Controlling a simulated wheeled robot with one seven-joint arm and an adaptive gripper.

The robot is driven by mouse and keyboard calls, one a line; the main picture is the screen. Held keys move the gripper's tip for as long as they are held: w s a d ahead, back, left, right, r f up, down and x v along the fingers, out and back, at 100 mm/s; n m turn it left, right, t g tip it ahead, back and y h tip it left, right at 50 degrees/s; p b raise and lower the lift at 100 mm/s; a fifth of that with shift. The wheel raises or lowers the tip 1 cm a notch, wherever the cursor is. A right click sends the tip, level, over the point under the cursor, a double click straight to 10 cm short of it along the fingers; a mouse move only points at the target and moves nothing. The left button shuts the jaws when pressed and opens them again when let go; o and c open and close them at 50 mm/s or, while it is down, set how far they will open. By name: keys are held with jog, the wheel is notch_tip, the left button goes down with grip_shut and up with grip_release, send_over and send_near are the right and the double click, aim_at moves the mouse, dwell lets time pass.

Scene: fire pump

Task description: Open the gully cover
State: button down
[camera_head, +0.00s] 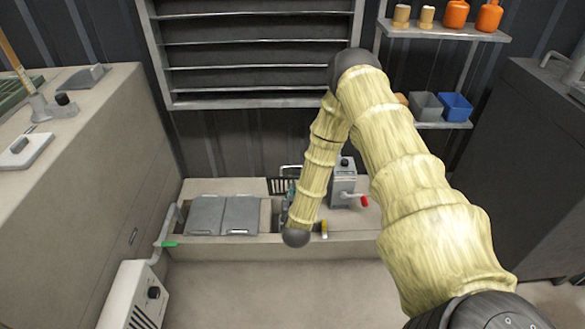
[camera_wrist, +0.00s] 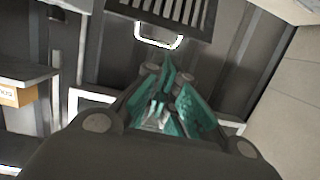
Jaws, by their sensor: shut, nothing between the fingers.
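The gully cover appears to be a dark slatted grate (camera_head: 282,186) at the back of the low bench, just right of two grey plates. A pale loop handle (camera_head: 290,168) shows at its far side. In the wrist view the grate (camera_wrist: 182,10) is at the top, with its bright handle (camera_wrist: 157,41) below the slats. My gripper (camera_wrist: 172,88) has teal fingers, shut and empty, apart from the handle in the picture. In the head view my forearm hides most of the gripper and part of the grate's surroundings. I cannot tell whether the grate lies flat or is tilted.
Two grey plates (camera_head: 224,215) lie on the low bench (camera_head: 330,240). A grey box with a red-tipped lever (camera_head: 344,182) stands right of the grate. A green-tipped pipe handle (camera_head: 168,243) is at the left. A shelf with bins (camera_head: 455,106) is at the right.

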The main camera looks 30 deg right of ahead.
aim_at(293, 177)
jog(key=shift+h, duration=0.3)
jog(key=b+x, duration=0.1)
jog(key=x, duration=0.9)
jog(key=r+b+x, duration=0.1)
jog(key=x, duration=0.3)
jog(key=shift+w+d+b, duration=0.3)
jog(key=shift+d+b, duration=0.05)
jog(key=shift+d, duration=0.15)
